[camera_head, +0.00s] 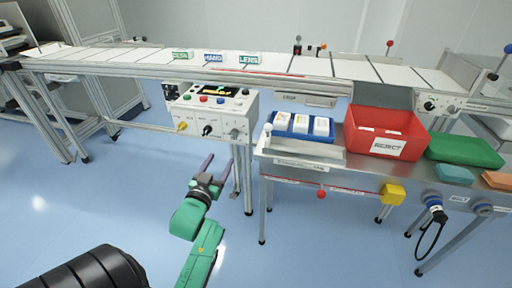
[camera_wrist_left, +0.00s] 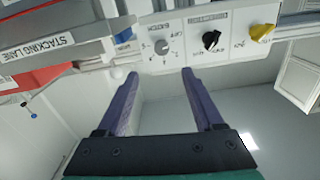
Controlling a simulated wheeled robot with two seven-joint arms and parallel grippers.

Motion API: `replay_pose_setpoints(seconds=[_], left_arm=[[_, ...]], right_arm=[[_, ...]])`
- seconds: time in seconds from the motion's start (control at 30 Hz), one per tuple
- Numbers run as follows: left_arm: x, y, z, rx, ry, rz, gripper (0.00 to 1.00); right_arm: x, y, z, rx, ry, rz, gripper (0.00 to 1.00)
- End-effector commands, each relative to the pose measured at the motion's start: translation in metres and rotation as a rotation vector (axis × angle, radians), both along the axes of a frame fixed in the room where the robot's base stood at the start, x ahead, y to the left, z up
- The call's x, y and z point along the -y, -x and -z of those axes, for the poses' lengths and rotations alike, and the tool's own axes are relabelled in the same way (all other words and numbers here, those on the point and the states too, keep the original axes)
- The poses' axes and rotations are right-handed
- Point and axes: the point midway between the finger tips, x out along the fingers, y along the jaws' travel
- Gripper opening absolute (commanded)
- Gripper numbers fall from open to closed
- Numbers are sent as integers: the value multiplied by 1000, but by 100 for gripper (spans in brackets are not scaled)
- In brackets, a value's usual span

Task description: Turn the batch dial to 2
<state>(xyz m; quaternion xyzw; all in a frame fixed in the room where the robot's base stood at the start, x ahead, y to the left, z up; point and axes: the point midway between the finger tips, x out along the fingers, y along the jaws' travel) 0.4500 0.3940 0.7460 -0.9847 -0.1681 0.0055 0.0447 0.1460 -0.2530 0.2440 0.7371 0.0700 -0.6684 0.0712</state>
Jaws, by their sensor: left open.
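The batch dial (camera_head: 233,134) is a small grey knob at the lower right of the white control box (camera_head: 213,112). In the left wrist view the dial (camera_wrist_left: 161,46) sits on the upside-down panel, with small marks around it; its setting is too small to read. My left gripper (camera_head: 220,159) is open and empty, below and in front of the box. In the left wrist view its purple fingers (camera_wrist_left: 160,73) point towards the panel, with the dial between and beyond their tips, apart from them. My right gripper is not in view.
A black knob (camera_wrist_left: 212,40) and a yellow knob (camera_wrist_left: 262,33) sit beside the dial. The conveyor (camera_head: 150,58) runs behind the box. A steel table right of it bears a blue tray (camera_head: 282,133) and a red reject bin (camera_head: 414,148). Open floor lies in front.

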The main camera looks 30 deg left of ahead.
Motion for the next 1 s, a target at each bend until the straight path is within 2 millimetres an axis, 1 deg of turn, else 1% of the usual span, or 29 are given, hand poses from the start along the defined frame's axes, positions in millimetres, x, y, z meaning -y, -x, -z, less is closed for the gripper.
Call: replay_pose_setpoints(seconds=[0.17,0.3,0.4,0.5,0.63,0.87,0.9,0.97,1.0], left_arm=[[-14,-41,-2,3,-2,1,69],[-27,-77,-2,3,-1,1,69],[-34,-101,-1,1,1,1,69],[-40,-117,0,-1,1,2,69],[-43,-127,-1,-2,2,2,69],[-43,-127,-1,-3,2,2,69],[-43,-127,-1,-3,2,2,53],[-43,-127,-1,-3,2,2,30],[-43,-127,-1,-3,2,2,15]], right_arm=[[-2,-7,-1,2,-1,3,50],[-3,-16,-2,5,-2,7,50],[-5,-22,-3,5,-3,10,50],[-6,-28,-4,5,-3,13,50],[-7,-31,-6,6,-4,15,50],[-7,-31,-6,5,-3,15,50],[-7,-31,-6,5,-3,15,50],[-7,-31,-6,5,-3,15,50],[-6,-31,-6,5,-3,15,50]])
